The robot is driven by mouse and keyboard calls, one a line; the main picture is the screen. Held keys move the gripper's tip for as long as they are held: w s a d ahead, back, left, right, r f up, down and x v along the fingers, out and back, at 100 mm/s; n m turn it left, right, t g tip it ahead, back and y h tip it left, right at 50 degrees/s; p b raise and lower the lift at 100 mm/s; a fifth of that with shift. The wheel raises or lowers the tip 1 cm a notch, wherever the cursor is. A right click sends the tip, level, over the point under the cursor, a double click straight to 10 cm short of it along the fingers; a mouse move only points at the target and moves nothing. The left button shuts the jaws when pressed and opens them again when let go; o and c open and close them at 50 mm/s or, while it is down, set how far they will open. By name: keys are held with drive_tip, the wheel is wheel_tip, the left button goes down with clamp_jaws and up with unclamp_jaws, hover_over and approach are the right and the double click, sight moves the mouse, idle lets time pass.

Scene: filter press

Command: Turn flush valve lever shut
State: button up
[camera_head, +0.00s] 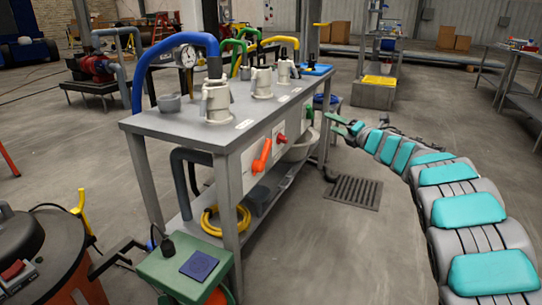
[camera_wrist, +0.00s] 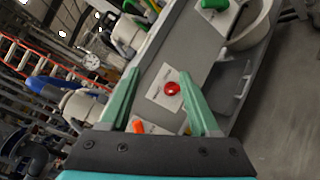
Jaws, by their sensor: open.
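My gripper (camera_wrist: 158,72) is open and empty, its two green fingers spread apart in the wrist view. In the head view it is at the right, off the bench's side panel and apart from it. A red knob (camera_wrist: 171,89) on a white plate shows between the fingers; it is also on the panel in the head view (camera_head: 281,138). An orange lever (camera_head: 262,156) sits left of the knob; its end shows low in the wrist view (camera_wrist: 138,127). A green handle (camera_wrist: 214,4) is at the wrist view's top edge. I cannot read which lever is labelled flush.
The grey bench (camera_head: 150,122) carries several pale filter housings (camera_head: 217,102), hoses and a gauge (camera_head: 186,56). A pale basin (camera_head: 301,148) hangs beside the panel. A yellow hose coil (camera_head: 225,220) lies on the lower shelf. The floor around the drain grate (camera_head: 354,191) is clear.

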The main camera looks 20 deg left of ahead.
drive_tip(key=s+a+f+n+g+y, duration=0.3)
drive_tip(key=s+a+f+n+g, duration=0.2)
drive_tip(key=a+n, duration=0.15)
drive_tip(key=n+g+y, duration=0.1)
drive_tip(key=n+g, duration=0.2)
drive_tip(key=g, duration=0.2)
approach(269, 150)
drive_tip(key=a, duration=0.2)
drive_tip(key=shift+t, duration=0.3)
drive_tip(key=a, duration=0.7)
drive_tip(key=shift+w+a, duration=0.25)
drive_tip(key=shift+w, duration=0.15)
clamp_jaws()
